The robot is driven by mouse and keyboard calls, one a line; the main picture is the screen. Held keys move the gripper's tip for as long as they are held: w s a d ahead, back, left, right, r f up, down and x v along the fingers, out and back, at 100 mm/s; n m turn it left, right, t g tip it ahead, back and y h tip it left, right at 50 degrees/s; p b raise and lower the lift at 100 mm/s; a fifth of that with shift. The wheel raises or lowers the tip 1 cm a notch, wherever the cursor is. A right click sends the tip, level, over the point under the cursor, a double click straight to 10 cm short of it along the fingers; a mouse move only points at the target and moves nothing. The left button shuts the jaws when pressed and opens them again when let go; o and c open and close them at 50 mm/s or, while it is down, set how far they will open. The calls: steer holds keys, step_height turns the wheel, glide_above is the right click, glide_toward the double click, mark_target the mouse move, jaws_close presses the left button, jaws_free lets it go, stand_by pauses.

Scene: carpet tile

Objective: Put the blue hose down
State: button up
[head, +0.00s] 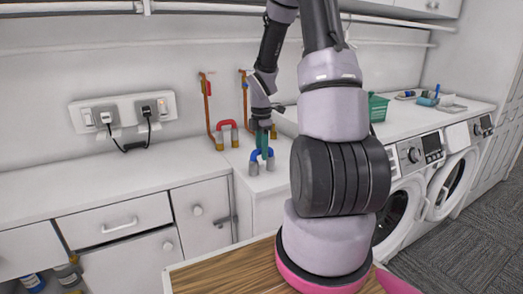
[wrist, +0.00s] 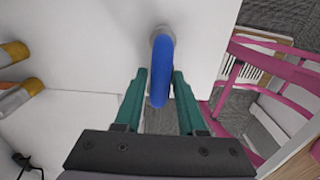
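The blue hose (head: 262,155) is a short U-shaped piece with grey ends, arch upward, at the low white counter near its right end. In the wrist view the blue hose (wrist: 160,72) lies between the two teal fingers of my gripper (wrist: 161,75), its near end at the bottom of the arch. The fingertips close in on both sides of it, and my gripper looks shut on it. In the head view my gripper (head: 263,140) comes down from above onto the arch. Whether the grey ends rest on the counter is hard to tell.
A red U-shaped hose (head: 227,126) and copper pipes (head: 208,110) stand behind, near the wall. The counter (head: 100,182) is clear to the left. Washing machines (head: 455,180) and a green basket (head: 378,107) are at the right. A wooden top (head: 220,272) is in front.

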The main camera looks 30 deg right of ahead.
steer(key=shift+o, duration=0.5)
steer(key=s+a+r+m+t, duration=0.1)
steer(key=s+a+r+m, duration=0.15)
steer(key=r, duration=0.75)
steer(key=s+a+r+m+t, duration=0.1)
steer(key=r+m, duration=0.2)
steer(key=r, duration=0.6)
steer(key=s+a+r+m+t+y, duration=0.1)
steer(key=s+a+r+m, duration=0.3)
steer(key=s+m, duration=0.4)
steer(key=s+a+r+m+t+y, duration=0.1)
steer(key=s+a+r+m+t, duration=0.3)
steer(key=s+r+m, duration=0.3)
steer(key=shift+s+a+r+m, duration=0.15)
steer(key=shift+s+a+m, duration=0.5)
steer(key=shift+m, duration=0.4)
stand_by(0.8)
